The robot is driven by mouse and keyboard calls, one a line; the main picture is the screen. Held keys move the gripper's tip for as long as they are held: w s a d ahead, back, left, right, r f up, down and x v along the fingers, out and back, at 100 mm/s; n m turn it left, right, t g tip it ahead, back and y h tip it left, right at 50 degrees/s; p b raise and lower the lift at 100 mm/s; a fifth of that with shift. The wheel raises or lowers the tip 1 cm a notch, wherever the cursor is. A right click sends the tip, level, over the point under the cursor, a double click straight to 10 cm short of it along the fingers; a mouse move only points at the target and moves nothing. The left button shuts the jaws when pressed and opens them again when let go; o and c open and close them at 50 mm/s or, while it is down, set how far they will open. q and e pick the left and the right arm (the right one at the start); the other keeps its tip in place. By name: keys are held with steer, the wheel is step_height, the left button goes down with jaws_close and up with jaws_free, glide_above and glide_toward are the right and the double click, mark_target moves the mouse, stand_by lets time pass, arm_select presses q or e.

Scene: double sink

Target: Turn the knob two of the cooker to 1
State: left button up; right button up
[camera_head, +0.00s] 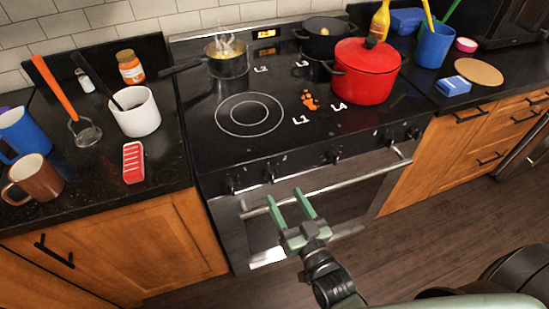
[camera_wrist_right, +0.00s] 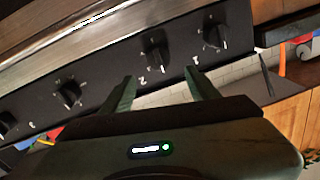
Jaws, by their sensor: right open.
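The cooker (camera_head: 250,150) has a row of dark knobs along its front edge. In the right wrist view, knob two (camera_wrist_right: 155,52) has the label 2 beside it, and its pointer setting is too small to read. In the head view it appears to be the second knob from the left (camera_head: 270,173). My right gripper (camera_head: 284,196) is open and empty in front of the cooker, below that knob. In the right wrist view, its fingertips (camera_wrist_right: 158,76) are apart, with knob two beyond the gap and not touched. My left gripper is not in view.
Knob one (camera_wrist_right: 214,38) and knob three (camera_wrist_right: 68,92) flank knob two. The oven handle (camera_head: 345,180) runs close to my right gripper. A red pot (camera_head: 365,75), a steaming saucepan (camera_head: 228,65) and a black pot (camera_head: 318,45) stand on the cooktop.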

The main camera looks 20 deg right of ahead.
mark_target(274, 179)
steer(key=w, duration=0.5)
steer(key=w+p, duration=0.1)
steer(key=w, duration=0.1)
steer(key=shift+w+a+f, duration=0.15)
steer(key=shift+w+a, duration=0.2)
steer(key=shift+a, duration=0.05)
jaws_close()
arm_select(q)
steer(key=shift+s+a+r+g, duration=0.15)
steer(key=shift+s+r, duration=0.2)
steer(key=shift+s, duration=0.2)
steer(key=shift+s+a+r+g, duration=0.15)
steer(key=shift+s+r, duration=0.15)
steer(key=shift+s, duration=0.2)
